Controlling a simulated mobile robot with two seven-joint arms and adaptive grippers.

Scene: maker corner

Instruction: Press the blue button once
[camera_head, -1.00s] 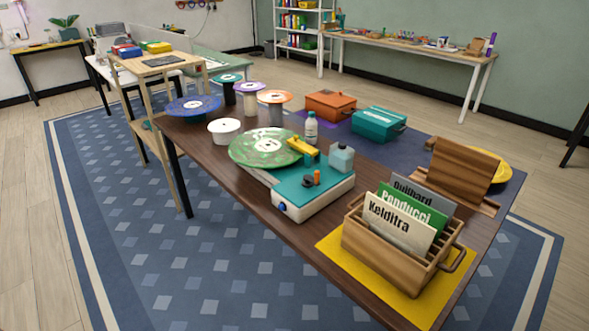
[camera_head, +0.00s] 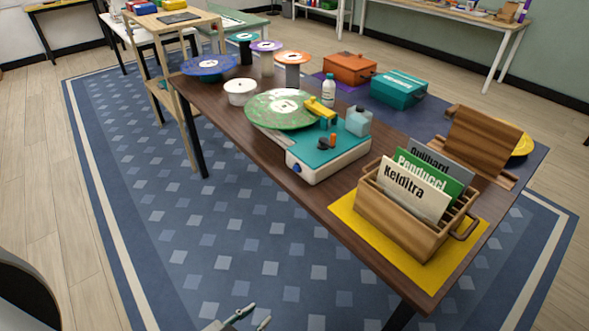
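The blue button (camera_head: 296,168) is a small round knob on the front-left face of a white and teal record player (camera_head: 330,160). The player stands on the dark wooden table and carries a green record (camera_head: 272,111) with a yellow arm piece (camera_head: 318,108). My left gripper (camera_head: 260,313) shows at the bottom edge, low over the rug and well apart from the button. Its two fingertips are spread with nothing between them. My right gripper is not in view.
A wooden crate (camera_head: 385,214) of sleeves stands on a yellow mat (camera_head: 350,218) at the table's near right. The rug (camera_head: 240,215) before the table is clear.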

